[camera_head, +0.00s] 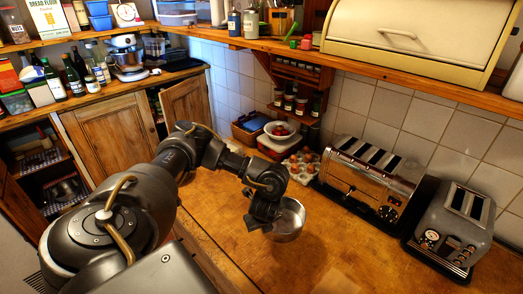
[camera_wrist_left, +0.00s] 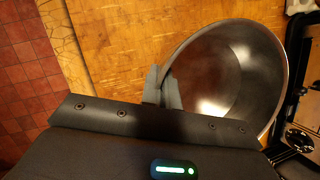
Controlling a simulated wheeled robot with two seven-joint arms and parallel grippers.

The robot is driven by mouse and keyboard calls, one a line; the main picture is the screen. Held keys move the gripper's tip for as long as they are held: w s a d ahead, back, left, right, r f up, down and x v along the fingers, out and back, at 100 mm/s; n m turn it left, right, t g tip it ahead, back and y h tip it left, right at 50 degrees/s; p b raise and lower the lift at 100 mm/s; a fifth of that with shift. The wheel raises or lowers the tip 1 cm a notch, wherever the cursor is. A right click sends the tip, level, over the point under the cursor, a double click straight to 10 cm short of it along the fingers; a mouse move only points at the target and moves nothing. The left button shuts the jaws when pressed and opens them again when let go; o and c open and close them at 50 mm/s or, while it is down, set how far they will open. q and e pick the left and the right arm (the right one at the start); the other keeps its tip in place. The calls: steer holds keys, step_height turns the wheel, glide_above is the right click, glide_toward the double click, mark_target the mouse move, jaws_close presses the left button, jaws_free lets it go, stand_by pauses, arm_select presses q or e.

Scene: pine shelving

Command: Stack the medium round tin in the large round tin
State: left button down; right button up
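A shiny round metal tin (camera_head: 288,221), open at the top, is at the wooden counter's middle; it looks like a steel bowl and fills the right of the wrist view (camera_wrist_left: 232,75). Only one such tin shows, so I cannot tell whether it is the medium or the large one. My left gripper (camera_head: 267,226) is at the tin's left side. In the wrist view its fingers (camera_wrist_left: 162,88) are close together, one on each side of the tin's rim, and look shut on it. Whether the tin is lifted off the counter is unclear. My right gripper is not in view.
A chrome toaster (camera_head: 370,175) and a grey toaster (camera_head: 455,225) stand right of the tin. An egg tray (camera_head: 302,167) and a white bowl (camera_head: 280,131) are behind it. The counter (camera_head: 340,262) is clear in front. A shelf with a bread bin (camera_head: 410,38) overhangs the back.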

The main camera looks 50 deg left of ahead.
arm_select(q)
steer(key=s+d+r, duration=0.4)
steer(key=s+d, duration=0.2)
steer(key=s, duration=0.1)
steer(key=shift+r, duration=0.15)
steer(key=shift+d, duration=0.1)
steer(key=w+d+r+n+g+h+b, duration=0.1)
steer(key=w+d+r+n+g+b, duration=0.1)
steer(key=d+n+b, duration=0.4)
steer(key=w+d+r+n+g+h+b, duration=0.1)
steer(key=w+d+r+n+g+b, duration=0.2)
steer(key=d+n+b, duration=0.4)
steer(key=w+n+g+b, duration=0.1)
steer(key=n+g, duration=0.1)
steer(key=n, duration=0.6)
steer(key=shift+w+n+h, duration=0.25)
steer(key=shift+n+h, duration=0.05)
steer(key=shift+n, duration=0.1)
